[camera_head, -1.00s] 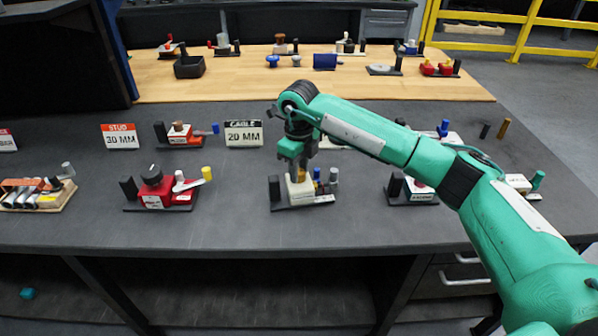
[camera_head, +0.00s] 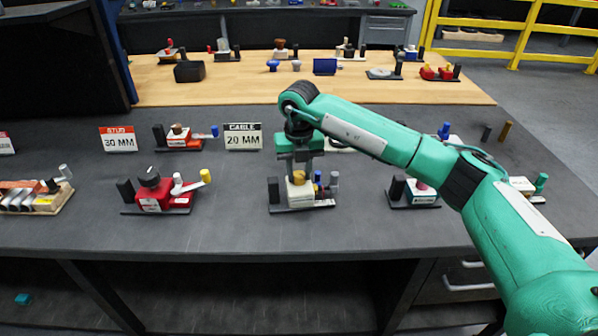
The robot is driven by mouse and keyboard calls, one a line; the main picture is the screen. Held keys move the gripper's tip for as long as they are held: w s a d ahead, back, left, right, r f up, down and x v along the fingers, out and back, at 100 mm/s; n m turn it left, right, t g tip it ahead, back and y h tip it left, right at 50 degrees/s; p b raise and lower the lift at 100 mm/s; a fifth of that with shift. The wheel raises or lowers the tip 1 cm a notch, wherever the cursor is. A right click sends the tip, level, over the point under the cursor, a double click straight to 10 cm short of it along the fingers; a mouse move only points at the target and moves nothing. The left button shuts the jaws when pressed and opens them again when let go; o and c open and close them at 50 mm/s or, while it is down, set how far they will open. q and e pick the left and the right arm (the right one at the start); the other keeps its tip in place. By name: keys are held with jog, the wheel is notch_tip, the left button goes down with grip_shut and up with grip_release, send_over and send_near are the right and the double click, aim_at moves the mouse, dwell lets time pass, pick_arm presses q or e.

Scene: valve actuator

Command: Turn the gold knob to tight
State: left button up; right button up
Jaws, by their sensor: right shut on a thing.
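The gold knob (camera_head: 299,177) sits on top of a cream-coloured valve block (camera_head: 300,195) on a dark base plate, on the near part of the dark table. My right gripper (camera_head: 299,172) points down over this block, with its fingers at the gold knob and shut on it. The fingers partly hide the knob, and any tight marking is too small to read. Small blue and grey posts (camera_head: 333,182) stand just right of the block, and a black block (camera_head: 273,190) stands at its left. My left gripper is not in view.
A red valve unit (camera_head: 155,195) with a yellow-tipped lever stands to the left. A 20 MM sign (camera_head: 243,136) is behind. The table front between the units is clear.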

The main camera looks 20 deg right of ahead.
jog(key=shift+m, duration=0.4)
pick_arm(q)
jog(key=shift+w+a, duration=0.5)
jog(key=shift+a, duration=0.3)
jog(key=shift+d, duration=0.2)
pick_arm(e)
jog(key=o, duration=1)
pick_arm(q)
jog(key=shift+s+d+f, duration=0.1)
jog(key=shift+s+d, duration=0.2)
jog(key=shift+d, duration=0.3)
pick_arm(e)
jog(key=shift+r, duration=0.15)
